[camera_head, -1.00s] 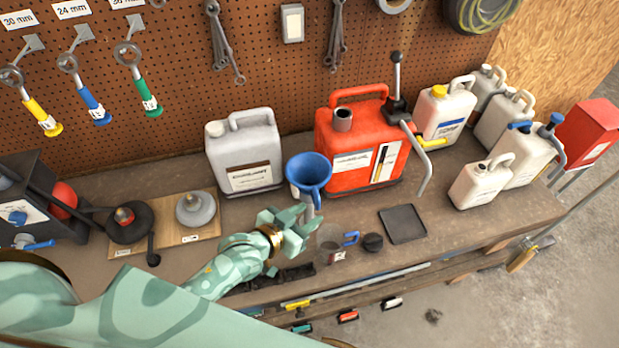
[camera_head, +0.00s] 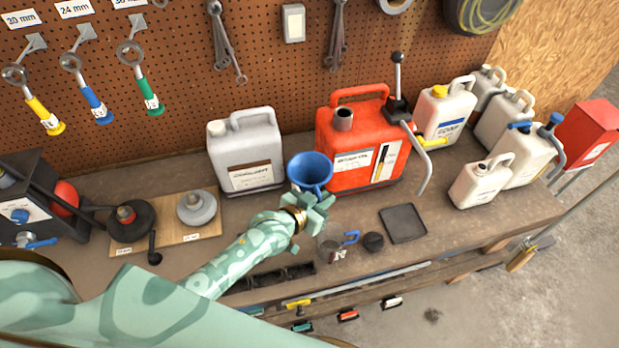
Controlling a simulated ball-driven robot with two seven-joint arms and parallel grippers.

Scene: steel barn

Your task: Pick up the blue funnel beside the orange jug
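The blue funnel (camera_head: 310,167) stands upright, wide mouth up, on the workbench in front of the orange-red jug (camera_head: 358,145), at its left side. My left gripper (camera_head: 312,203) is at the funnel's lower part, with its pale green fingers just under the cone. The fingers and wrist hide the funnel's stem. I cannot tell whether the fingers touch the stem or have closed on it. My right gripper is not in view.
A grey canister (camera_head: 246,152) stands left of the funnel. A small clear cup (camera_head: 330,250), a black cap (camera_head: 373,241) and a dark square tray (camera_head: 403,223) lie to the right. Several white jugs stand at the right. The bench front edge is close.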

